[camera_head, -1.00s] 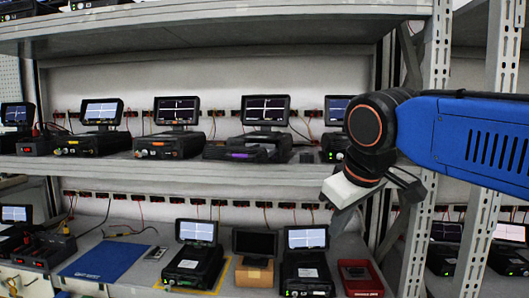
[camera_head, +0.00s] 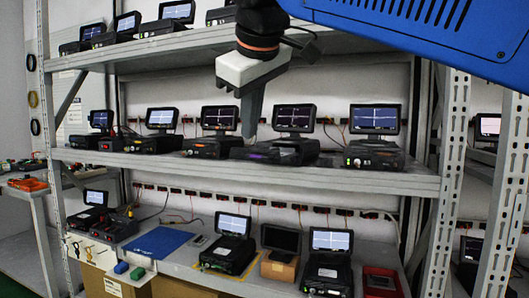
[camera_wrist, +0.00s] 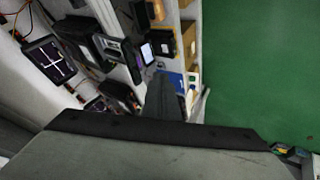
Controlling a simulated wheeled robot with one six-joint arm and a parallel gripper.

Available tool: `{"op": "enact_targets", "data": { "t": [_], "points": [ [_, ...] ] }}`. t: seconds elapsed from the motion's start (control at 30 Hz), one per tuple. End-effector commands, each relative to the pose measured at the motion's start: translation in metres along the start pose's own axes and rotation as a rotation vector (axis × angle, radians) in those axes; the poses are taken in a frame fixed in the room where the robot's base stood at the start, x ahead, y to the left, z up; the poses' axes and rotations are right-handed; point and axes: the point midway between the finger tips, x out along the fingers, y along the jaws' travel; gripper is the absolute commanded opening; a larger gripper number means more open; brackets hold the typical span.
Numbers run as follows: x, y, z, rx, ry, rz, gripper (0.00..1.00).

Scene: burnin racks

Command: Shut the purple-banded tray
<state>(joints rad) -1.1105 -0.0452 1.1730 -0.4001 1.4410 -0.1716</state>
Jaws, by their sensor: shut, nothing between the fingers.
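The purple-banded tray (camera_head: 262,156) is a low black unit on the middle shelf, with a purple strip on its front and a screen (camera_head: 294,117) above it. Its front part seems to stand out towards the shelf edge, but how far is hard to tell. My gripper (camera_head: 249,130) points down in front of the shelf, its shut fingers empty, seen just above and left of the tray's front. I cannot tell whether it touches anything. In the wrist view the fingers (camera_wrist: 163,97) point towards the shelf side; the purple band cannot be surely made out there.
An orange-banded unit (camera_head: 205,148) stands to the left and another unit (camera_head: 373,155) to the right on the same shelf. The upper shelf (camera_head: 170,48) is close to my arm. A perforated upright (camera_head: 453,180) stands at the right.

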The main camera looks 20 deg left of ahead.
Motion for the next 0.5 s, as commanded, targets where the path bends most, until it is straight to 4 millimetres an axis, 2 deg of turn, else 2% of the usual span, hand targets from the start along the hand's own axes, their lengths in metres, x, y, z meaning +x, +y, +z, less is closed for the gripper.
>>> {"op": "enact_targets", "data": {
  "t": [0.17,0.5],
  "points": [
    [0.007,-0.003,-0.004,-0.006,0.001,0.0,0.0],
    [0.062,-0.002,-0.003,-0.004,-0.001,0.0,0.0]
  ]
}}
